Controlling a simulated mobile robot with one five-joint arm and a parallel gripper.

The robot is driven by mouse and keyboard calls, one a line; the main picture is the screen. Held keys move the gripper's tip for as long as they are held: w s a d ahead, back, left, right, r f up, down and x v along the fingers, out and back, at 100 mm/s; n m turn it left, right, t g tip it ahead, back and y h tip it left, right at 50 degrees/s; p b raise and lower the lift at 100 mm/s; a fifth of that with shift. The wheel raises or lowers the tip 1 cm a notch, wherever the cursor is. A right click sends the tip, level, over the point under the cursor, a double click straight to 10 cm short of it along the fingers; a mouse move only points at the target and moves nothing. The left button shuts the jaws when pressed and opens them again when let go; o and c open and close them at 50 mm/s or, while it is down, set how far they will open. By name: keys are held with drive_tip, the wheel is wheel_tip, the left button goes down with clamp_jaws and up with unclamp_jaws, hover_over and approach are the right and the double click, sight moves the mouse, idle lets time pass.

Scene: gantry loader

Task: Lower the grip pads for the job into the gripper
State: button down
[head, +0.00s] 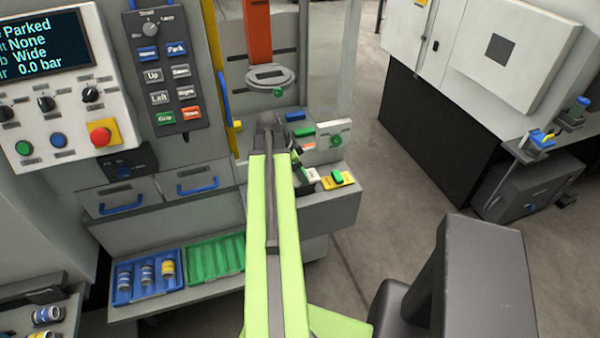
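An orange gantry column (258,30) hangs at the top middle, with a round grey gripper head (270,76) at its lower end. Below it, a grey shelf (345,203) carries several small coloured pieces that may be grip pads. Among them are a blue piece (295,116), a green piece on a yellow base (338,177) and a white piece (312,175). My green arm reaches forward to this shelf. Its end, my gripper (297,152), is small and mostly hidden by the arm; its fingers cannot be made out.
A panel screen (35,45) reads Parked, None, Wide and 0.0 bar. A button pendant (165,75) hangs beside it. A blue tray (150,292) with several cylinders and an empty green tray (215,262) sit lower left. A white machine (480,60) stands right; floor between is open.

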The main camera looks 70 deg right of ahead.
drive_tip(key=shift+f+b, duration=0.75)
drive_tip(key=shift+f, duration=0.2)
drive_tip(key=shift+f+b, duration=2.05)
drive_tip(key=shift+c, duration=2.1)
unclamp_jaws()
drive_tip(key=shift+r, duration=0.15)
drive_tip(key=p+v, duration=1.6)
drive_tip(key=v, duration=0.1)
